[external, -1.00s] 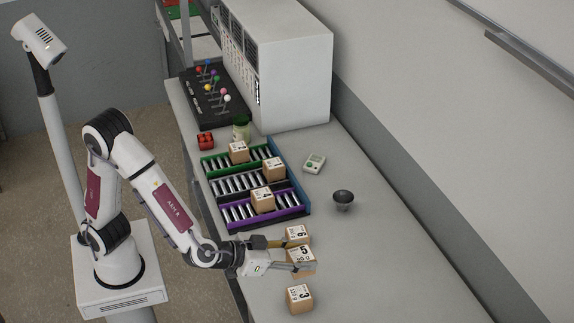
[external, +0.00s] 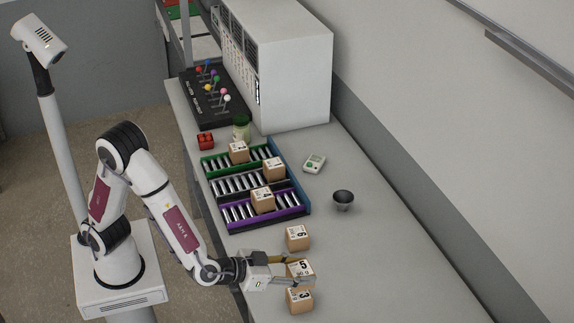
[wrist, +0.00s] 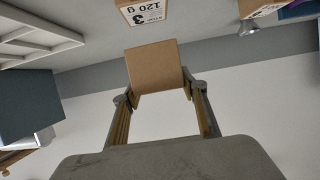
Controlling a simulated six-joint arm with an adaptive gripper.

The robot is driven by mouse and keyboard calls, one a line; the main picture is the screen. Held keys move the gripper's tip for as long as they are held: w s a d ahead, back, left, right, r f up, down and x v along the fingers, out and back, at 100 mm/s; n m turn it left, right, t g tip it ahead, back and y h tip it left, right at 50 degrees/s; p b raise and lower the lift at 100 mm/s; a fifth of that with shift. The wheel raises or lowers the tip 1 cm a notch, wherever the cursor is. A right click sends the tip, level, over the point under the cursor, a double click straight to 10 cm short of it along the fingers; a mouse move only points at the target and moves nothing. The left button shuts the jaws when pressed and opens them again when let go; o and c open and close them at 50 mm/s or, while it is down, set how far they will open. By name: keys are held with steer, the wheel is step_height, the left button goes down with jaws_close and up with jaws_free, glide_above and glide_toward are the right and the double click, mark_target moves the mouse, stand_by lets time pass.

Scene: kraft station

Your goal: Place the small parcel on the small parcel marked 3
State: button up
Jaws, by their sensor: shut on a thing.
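My gripper (external: 292,271) is shut on a small brown parcel marked 5 (external: 301,269). In the wrist view the held parcel (wrist: 153,70) sits between the fingertips with a plain face toward the camera. The small parcel marked 3 (external: 299,301) stands on the bench, just below the held parcel in the external picture. The held parcel overlaps its far edge there; I cannot tell whether they touch.
Another parcel (external: 297,238) stands on the bench behind the held one. A roller rack (external: 233,226) with several parcels lies farther back. A dark cup (external: 343,200) and a small white device (external: 314,163) stand right of the rack. The bench's right side is clear.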

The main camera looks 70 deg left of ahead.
steer(key=shift+f, duration=0.25)
steer(key=shift+f, duration=0.1)
steer(key=shift+f, duration=1.8)
steer(key=shift+f, duration=0.15)
steer(key=o, duration=1.1)
steer(key=shift+r, duration=0.25)
steer(key=shift+s+r, duration=0.1)
steer(key=shift+s, duration=0.3)
steer(key=shift+v, duration=5.6)
